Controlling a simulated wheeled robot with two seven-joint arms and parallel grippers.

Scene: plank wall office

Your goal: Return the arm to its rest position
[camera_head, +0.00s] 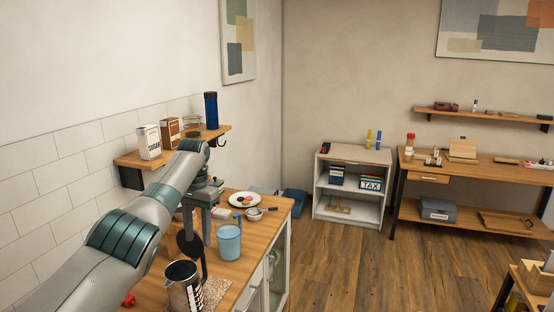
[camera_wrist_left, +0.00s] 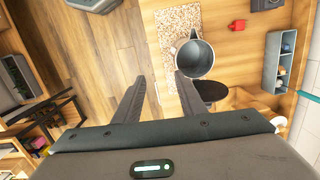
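My left arm reaches in from the left in the head view, over the wooden counter (camera_head: 262,232). Its gripper (camera_head: 198,222) points down above the counter, left of a light blue cup (camera_head: 229,242). In the left wrist view the two fingers (camera_wrist_left: 160,85) stand apart with nothing between them, so it is open and empty. Bare wooden surface shows past the gap. A metal jug (camera_wrist_left: 197,60) on a speckled mat (camera_wrist_left: 180,20) is just beyond the right finger; the jug also shows in the head view (camera_head: 185,289). My right gripper is not in view.
A wall shelf (camera_head: 135,160) with boxes and a blue bottle (camera_head: 211,110) is close to the arm. A plate (camera_head: 245,200) and small bowl (camera_head: 254,214) stand farther back on the counter. A black round object (camera_head: 190,243) is by the gripper. Open floor (camera_head: 350,262) lies right.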

